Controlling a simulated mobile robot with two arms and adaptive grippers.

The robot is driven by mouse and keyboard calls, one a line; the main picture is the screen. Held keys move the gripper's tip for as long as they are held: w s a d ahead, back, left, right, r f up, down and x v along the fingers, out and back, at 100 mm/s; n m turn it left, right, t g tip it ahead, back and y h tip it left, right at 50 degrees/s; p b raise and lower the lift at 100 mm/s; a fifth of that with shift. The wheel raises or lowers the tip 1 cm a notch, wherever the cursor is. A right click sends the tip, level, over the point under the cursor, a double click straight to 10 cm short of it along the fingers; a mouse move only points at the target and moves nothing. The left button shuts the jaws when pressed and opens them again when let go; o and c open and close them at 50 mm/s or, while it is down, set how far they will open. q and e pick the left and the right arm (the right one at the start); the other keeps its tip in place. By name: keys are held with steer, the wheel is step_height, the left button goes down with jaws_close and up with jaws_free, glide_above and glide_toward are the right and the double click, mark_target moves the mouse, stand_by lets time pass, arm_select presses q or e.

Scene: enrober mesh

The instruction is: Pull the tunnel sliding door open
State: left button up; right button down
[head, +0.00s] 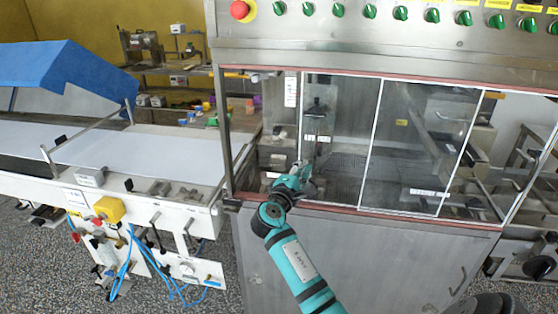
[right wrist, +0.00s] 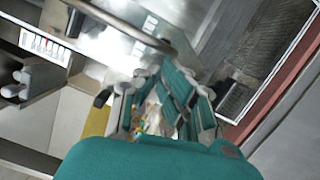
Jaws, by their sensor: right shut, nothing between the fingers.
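The tunnel sliding door (head: 345,125) is a clear pane with thin white edges in the front of the steel machine. A second clear pane (head: 420,140) stands to its right. Left of the door there is a narrow section showing the machine's inside; I cannot tell whether it is glazed. My right gripper (head: 306,172) is shut and empty, at the door's lower left edge. It also shows in the right wrist view (right wrist: 160,92), with a curved metal bar (right wrist: 130,32) just beyond its fingers. I cannot tell whether they touch. My left gripper is out of view.
A red sill (head: 350,208) runs below the panes. The control panel (head: 400,35) with green knobs and a red button (head: 240,10) is above. A conveyor (head: 150,150) with a blue cover (head: 60,68) and hoses stands at left. Speckled floor is in front.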

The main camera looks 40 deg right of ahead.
steer(key=s+d+p, duration=0.1)
steer(key=s+d, duration=0.3)
steer(key=shift+s+d, duration=0.1)
steer(key=shift+s, duration=0.3)
